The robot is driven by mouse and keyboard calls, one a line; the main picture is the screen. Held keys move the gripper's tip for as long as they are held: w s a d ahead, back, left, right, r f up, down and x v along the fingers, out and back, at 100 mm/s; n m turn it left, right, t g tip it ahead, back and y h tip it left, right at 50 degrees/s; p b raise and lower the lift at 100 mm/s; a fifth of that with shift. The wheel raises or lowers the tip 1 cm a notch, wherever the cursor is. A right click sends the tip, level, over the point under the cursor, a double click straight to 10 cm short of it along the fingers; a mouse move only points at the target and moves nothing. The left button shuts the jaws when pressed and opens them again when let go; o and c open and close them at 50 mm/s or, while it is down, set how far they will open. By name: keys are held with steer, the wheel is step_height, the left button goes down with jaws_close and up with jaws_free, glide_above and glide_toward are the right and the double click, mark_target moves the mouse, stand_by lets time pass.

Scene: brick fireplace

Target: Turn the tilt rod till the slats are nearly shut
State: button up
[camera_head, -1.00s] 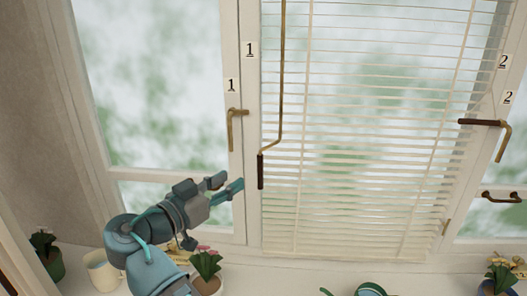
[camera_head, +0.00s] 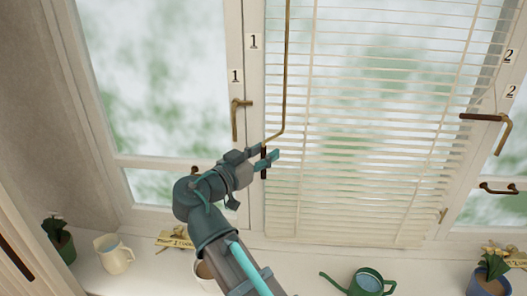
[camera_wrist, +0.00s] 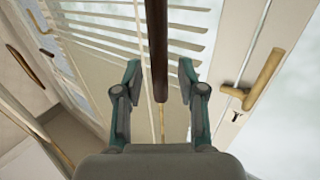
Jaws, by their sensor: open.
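The tilt rod (camera_head: 286,70) is a thin brass crank hanging at the left side of the blind, with a dark brown grip at its lower end. The cream slats (camera_head: 380,130) are tilted with gaps between them, and the window shows through. My gripper (camera_head: 268,160) is open at the dark grip in the head view. In the wrist view the dark grip (camera_wrist: 157,45) stands between the two open fingers of my gripper (camera_wrist: 160,78), with room visible on both sides. The fingers partly hide the grip in the head view.
A brass window handle (camera_head: 236,118) is on the frame to the left, and it also shows in the wrist view (camera_wrist: 258,82). A cream jug (camera_head: 113,254), a green watering can (camera_head: 365,283) and potted plants (camera_head: 60,240) stand on the sill below.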

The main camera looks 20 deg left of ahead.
jaws_close()
